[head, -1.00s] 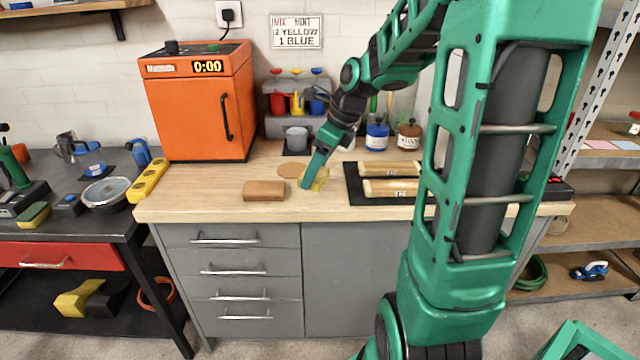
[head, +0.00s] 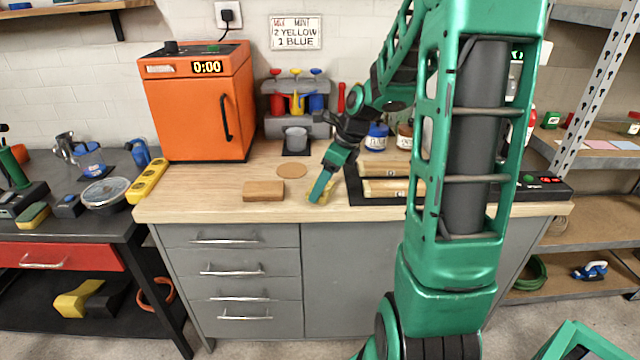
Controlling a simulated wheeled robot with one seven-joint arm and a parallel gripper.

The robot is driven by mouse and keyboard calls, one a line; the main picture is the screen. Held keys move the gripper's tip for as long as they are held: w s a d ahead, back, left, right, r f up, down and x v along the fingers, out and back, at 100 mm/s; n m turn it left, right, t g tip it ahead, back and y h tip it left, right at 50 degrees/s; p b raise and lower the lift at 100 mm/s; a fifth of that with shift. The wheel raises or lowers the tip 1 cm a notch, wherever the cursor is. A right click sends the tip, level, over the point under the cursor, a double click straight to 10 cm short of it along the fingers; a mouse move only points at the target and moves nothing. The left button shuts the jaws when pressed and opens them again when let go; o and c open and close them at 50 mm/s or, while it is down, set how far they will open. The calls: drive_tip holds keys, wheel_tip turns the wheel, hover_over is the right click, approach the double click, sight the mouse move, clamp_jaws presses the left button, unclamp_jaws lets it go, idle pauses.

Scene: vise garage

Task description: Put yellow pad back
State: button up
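The yellow pad (head: 329,188) shows only in part behind my gripper's near finger, low over the wooden worktop (head: 225,205). My gripper (head: 321,192) points down at the worktop, just left of the black tray, and appears shut on the pad. The far finger is hidden. Whether the pad touches the wood is hard to tell. A round cork-coloured disc (head: 292,171) lies bare to the left of the gripper.
A brown block (head: 263,191) lies left of the gripper. The black tray (head: 354,190) with wooden pieces (head: 392,188) is close on the right. A dispenser with a grey cup (head: 296,138), a blue bottle (head: 376,137) and the orange oven (head: 195,105) stand behind. The front left worktop is clear.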

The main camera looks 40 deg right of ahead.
drive_tip(key=o, duration=1)
drive_tip(key=v, duration=1.2)
drive_tip(key=s+a+f+n+g+h, duration=0.1)
drive_tip(key=s+a+f+n+g, duration=0.1)
drive_tip(key=s+n, duration=0.9)
drive_tip(key=s+a+f+n+g+h, duration=0.1)
drive_tip(key=s+a+f+n, duration=0.3)
drive_tip(key=s+n, duration=0.8)
drive_tip(key=shift+s+g, duration=0.4)
drive_tip(key=shift+s, duration=0.2)
